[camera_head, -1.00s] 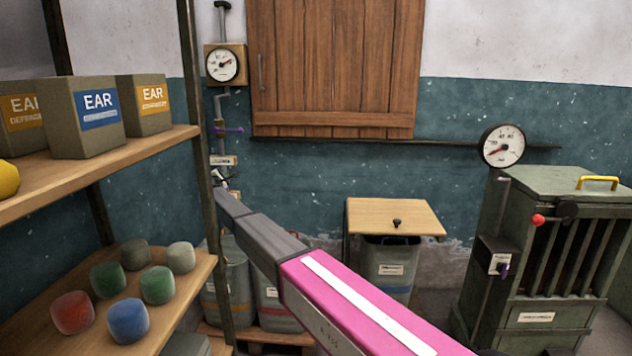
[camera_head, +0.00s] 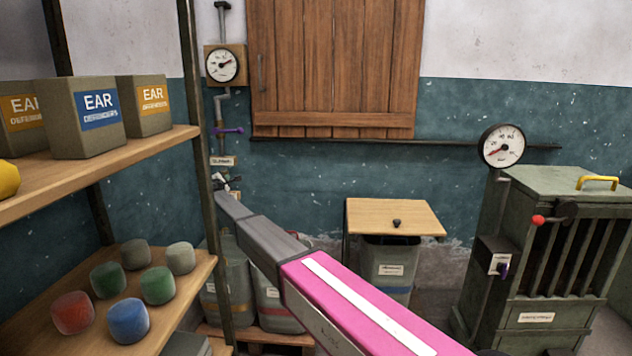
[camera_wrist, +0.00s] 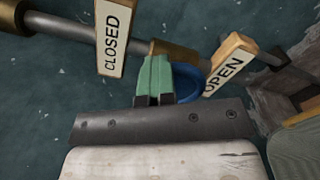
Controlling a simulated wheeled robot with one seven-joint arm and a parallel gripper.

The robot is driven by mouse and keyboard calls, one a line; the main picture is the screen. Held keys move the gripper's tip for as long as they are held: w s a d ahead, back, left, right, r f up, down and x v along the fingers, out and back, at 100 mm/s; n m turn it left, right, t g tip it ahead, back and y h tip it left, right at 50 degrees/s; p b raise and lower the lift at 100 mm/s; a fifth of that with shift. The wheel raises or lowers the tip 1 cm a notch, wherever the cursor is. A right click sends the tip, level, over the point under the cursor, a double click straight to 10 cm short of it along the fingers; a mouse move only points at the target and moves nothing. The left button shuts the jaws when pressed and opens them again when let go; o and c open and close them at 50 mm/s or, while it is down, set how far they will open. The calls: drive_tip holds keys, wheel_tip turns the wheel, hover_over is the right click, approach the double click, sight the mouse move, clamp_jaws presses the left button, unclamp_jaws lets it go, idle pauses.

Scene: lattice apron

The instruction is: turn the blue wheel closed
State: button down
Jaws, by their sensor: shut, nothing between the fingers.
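The blue wheel (camera_wrist: 189,82) shows in the wrist view as a curved blue rim just right of and behind my fingertips. A CLOSED plate (camera_wrist: 113,40) hangs left of the fingers, and an OPEN plate (camera_wrist: 229,66) is to the right. In the head view my gripper (camera_head: 230,183) is small at the wall pipe, and the wheel cannot be made out.
A grey pipe (camera_wrist: 60,28) with brass fittings runs behind the plates. In the head view, a shelf post (camera_head: 203,150) stands close left of my gripper. A purple handle (camera_head: 229,130) is above it. Drums (camera_head: 232,285) stand below, and a wooden-topped stand (camera_head: 392,216) is to the right.

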drive_tip(key=shift+w+d+f, duration=0.35)
drive_tip(key=shift+w+f, duration=0.15)
drive_tip(key=shift+f, duration=0.1)
drive_tip(key=shift+w+d+f, duration=0.3)
drive_tip(key=shift+w+f, duration=0.15)
drive_tip(key=shift+f, duration=0.45)
drive_tip(key=shift+d+f, duration=0.1)
drive_tip(key=shift+f, duration=0.05)
drive_tip(key=shift+d, duration=0.35)
drive_tip(key=shift+s, duration=0.1)
drive_tip(key=s, duration=0.6)
drive_tip(key=shift+s+a+r, duration=0.2)
drive_tip(key=shift+s, duration=0.15)
